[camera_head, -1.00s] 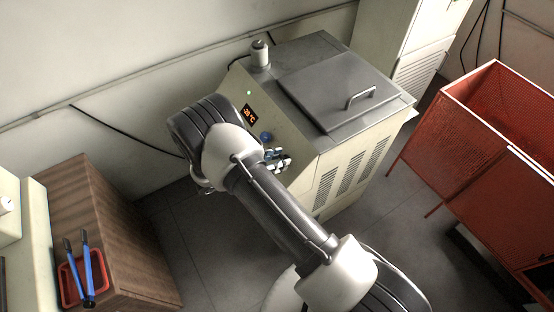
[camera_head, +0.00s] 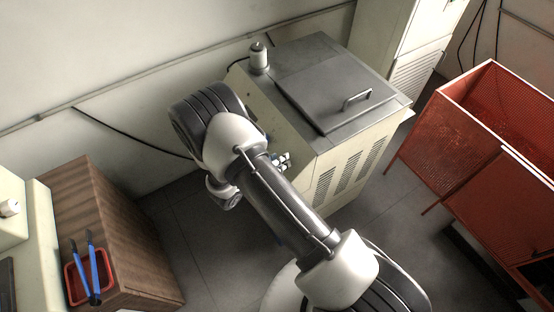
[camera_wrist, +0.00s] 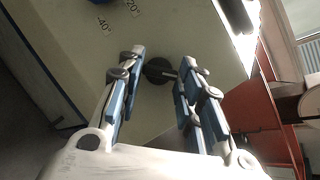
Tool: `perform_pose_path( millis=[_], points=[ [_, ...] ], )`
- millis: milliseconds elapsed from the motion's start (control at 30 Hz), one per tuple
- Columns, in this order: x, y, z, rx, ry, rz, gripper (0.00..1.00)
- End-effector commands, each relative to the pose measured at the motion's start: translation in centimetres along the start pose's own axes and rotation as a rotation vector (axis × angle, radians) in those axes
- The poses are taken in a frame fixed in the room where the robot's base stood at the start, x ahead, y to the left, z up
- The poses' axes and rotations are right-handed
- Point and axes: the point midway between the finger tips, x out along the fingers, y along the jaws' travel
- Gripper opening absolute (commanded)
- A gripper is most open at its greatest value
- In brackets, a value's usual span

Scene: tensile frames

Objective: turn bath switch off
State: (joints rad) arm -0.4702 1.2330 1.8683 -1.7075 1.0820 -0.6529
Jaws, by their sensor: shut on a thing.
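The bath is a cream cabinet with a grey lidded top (camera_head: 335,85) in the head view. Its front panel is mostly hidden behind my arm. In the wrist view the cream panel (camera_wrist: 190,25) carries a dark round knob (camera_wrist: 158,69) with a light mark on its right side. My gripper (camera_wrist: 161,68) has its fingertips closed on either side of this knob. In the head view only a small part of my gripper (camera_head: 283,160) shows beside the arm, close to the panel. The panel's display and indicator light are hidden now.
A red mesh bin (camera_head: 490,120) stands right. A wooden cabinet (camera_head: 110,220) with a red tray (camera_head: 74,287) stands left. Grey floor lies between.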

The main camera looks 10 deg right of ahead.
Motion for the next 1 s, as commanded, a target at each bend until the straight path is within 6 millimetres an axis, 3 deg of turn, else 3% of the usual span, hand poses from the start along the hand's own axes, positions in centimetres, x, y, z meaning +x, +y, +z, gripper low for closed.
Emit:
perform_pose_path(
  millis=[600, 1000],
  points=[
    [0.02, -0.66, 0.28, -0.514, 0.000, 0.212, 0.09],
    [0.10, -0.70, 0.37, -0.695, -0.001, 0.288, 0.09]
  ],
)
